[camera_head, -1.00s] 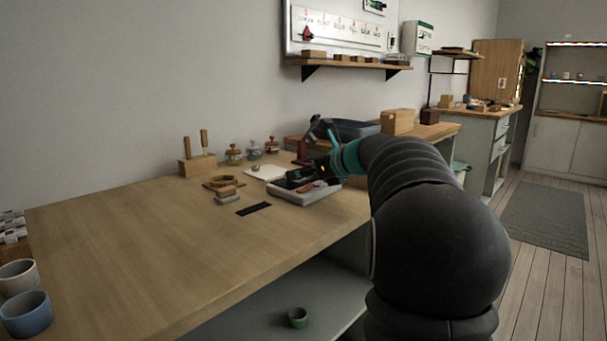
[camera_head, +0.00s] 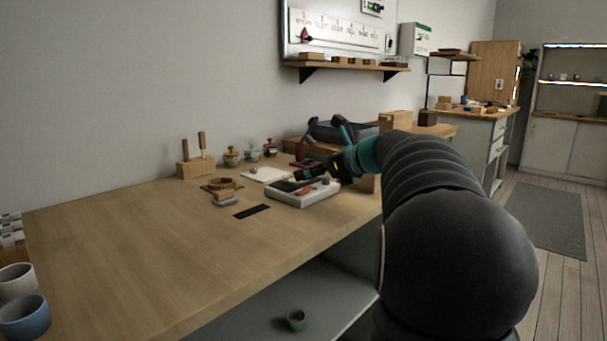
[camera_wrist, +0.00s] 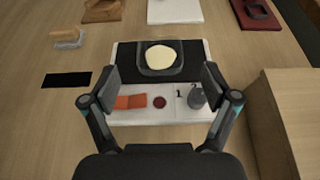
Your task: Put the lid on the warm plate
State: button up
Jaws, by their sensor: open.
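The warm plate appears to be the white slab with a black top (camera_wrist: 127,60), on the wooden bench; its white edge also shows in the head view (camera_head: 288,199). On the black part sits a clear, dark-rimmed dish (camera_wrist: 143,68) with a pale round patch in it.
A wooden box (camera_wrist: 285,110) stands close on the right. A black strip (camera_wrist: 67,80) and a wood-handled block (camera_wrist: 67,38) lie to the left. A white sheet (camera_wrist: 174,10) lies behind. The left of the bench is mostly clear, with cups (camera_head: 24,318) at its near end.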

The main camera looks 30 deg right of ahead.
jog(key=v, duration=0.7)
jog(key=shift+s+d+r, duration=0.1)
jog(key=shift+s+r, duration=0.05)
jog(key=shift+s, duration=0.1)
